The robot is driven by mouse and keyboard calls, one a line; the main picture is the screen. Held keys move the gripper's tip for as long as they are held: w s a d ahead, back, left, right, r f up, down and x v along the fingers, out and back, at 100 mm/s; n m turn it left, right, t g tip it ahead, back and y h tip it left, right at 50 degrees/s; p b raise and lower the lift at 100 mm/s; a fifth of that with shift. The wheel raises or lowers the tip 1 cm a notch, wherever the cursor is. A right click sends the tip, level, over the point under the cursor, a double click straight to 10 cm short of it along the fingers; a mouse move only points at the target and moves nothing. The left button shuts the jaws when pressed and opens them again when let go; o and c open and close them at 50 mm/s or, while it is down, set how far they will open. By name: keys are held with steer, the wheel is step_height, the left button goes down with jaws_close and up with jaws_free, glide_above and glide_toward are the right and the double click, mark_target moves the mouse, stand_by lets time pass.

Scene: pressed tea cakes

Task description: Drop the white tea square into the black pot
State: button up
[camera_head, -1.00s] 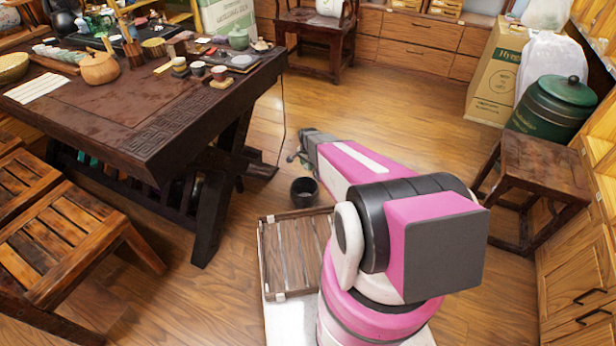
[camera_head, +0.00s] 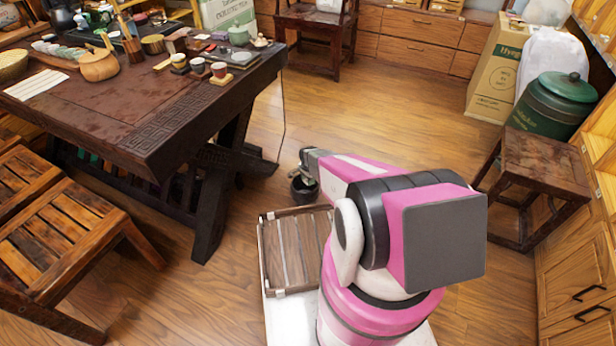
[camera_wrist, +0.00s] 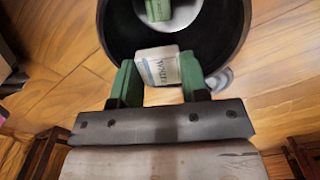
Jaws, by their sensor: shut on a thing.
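My gripper (camera_wrist: 159,79) has green fingers and is shut on the white tea square (camera_wrist: 157,64), a small pale block with printed lettering. The black pot (camera_wrist: 232,42) is round and open at the top. In the wrist view the square shows against the pot's dark inside, near the rim closest to the gripper. A small green block (camera_wrist: 158,9) and a pale round patch lie inside the pot. In the head view my gripper (camera_head: 307,172) is above the black pot (camera_head: 304,192) and partly covers it; the square is too small to make out there.
A slatted wooden tray (camera_head: 272,255) lies on my base in front of the pot. A dark tea table (camera_head: 110,110) with cups and ware stands at the left, benches below it. A wooden stool (camera_head: 540,165) stands at the right. The floor beyond the pot is clear.

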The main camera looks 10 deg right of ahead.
steer(key=shift+f, duration=0.4)
steer(key=o, duration=1)
steer(key=shift+r, duration=0.1)
step_height(320, 180, up, 11)
steer(key=shift+f, duration=0.2)
